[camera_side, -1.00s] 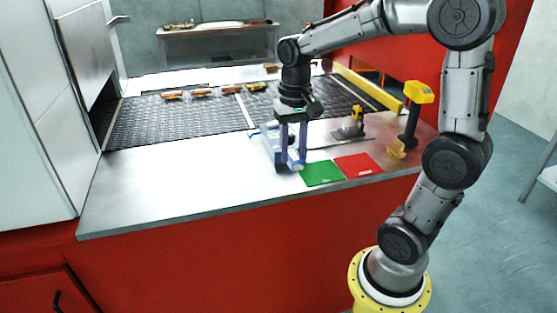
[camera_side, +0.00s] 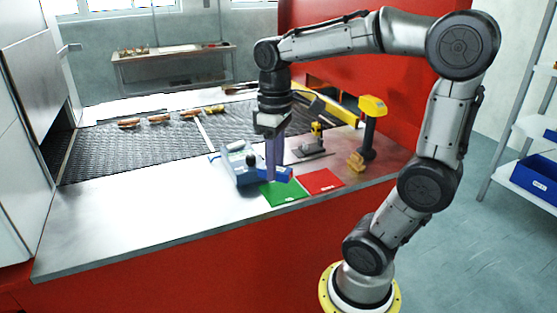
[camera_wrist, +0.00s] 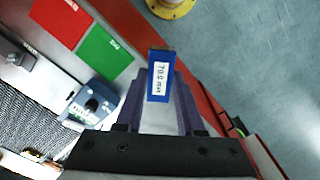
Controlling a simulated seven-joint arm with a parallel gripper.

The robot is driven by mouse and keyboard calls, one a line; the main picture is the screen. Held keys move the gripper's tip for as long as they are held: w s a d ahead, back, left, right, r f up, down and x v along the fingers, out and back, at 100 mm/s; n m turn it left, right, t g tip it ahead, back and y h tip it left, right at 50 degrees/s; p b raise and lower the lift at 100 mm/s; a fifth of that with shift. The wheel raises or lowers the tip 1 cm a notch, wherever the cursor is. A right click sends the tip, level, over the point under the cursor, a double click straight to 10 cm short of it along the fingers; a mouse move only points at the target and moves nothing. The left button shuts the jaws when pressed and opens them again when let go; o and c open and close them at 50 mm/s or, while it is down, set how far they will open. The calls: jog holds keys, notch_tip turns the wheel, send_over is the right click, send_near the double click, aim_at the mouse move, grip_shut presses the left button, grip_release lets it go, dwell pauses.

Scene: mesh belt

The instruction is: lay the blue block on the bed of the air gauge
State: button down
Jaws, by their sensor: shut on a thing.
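My gripper (camera_side: 273,176) points straight down above the bench and is shut on the blue block (camera_side: 286,174). In the wrist view the blue block (camera_wrist: 161,78) sits between the fingertips, with a white label reading 70.0 mm. In the side view the fingers cover part of it. The air gauge, as I take it, is the grey and blue unit (camera_side: 240,163) with a dark knob, just left of my gripper. It also shows at the left in the wrist view (camera_wrist: 91,104). I cannot make out its bed clearly.
A green mat (camera_side: 284,193) and a red mat (camera_side: 322,181) lie on the bench right of the gauge. Behind are a small fixture (camera_side: 313,149) and a yellow-headed stand (camera_side: 370,112). The mesh belt (camera_side: 130,150) carries several brownish pieces. The bench front left is clear.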

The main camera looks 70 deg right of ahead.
jog(key=d+n, duration=0.9)
jog(key=d, duration=1)
jog(key=w+d+f, duration=0.8)
jog(key=w+d, duration=0.1)
jog(key=shift+f, duration=0.3)
jog(key=shift+w+d+f, duration=0.3)
jog(key=shift+f, duration=0.25)
jog(key=shift+w+d+f, duration=0.15)
jog(key=shift+f, duration=1.6)
jog(key=shift+f, duration=0.2)
